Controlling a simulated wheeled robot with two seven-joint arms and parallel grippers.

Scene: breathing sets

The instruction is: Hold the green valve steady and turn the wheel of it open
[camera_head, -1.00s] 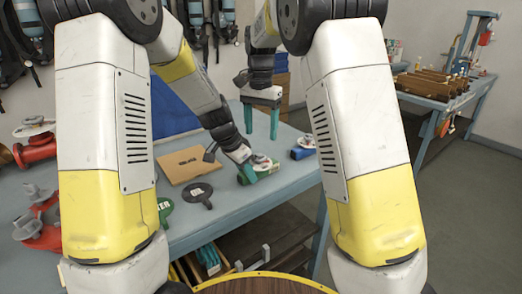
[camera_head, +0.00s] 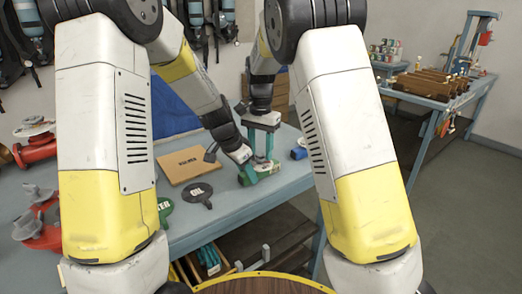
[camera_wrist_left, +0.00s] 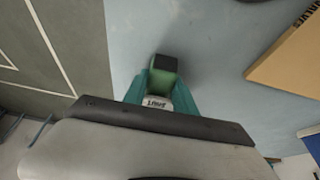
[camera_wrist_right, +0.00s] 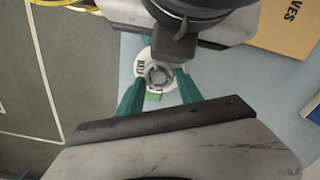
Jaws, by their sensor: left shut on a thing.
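The green valve (camera_head: 270,168) lies near the front edge of the blue-grey table. My left gripper (camera_head: 246,172) is shut on its green body; the left wrist view shows the body (camera_wrist_left: 163,80) between the teal fingers. The valve's grey wheel (camera_wrist_right: 158,74), over a white round tag with lettering, shows in the right wrist view. My right gripper (camera_head: 262,156) points straight down over the valve. Its fingers (camera_wrist_right: 160,92) are open, one on each side of the wheel; I cannot tell whether they touch it.
A blue valve (camera_head: 298,153) lies just right of the green one. A brown board (camera_head: 187,165) and a dark round paddle (camera_head: 198,193) lie to the left. Red valves (camera_head: 38,225) stand at the far left. My left wrist is close beside the right gripper.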

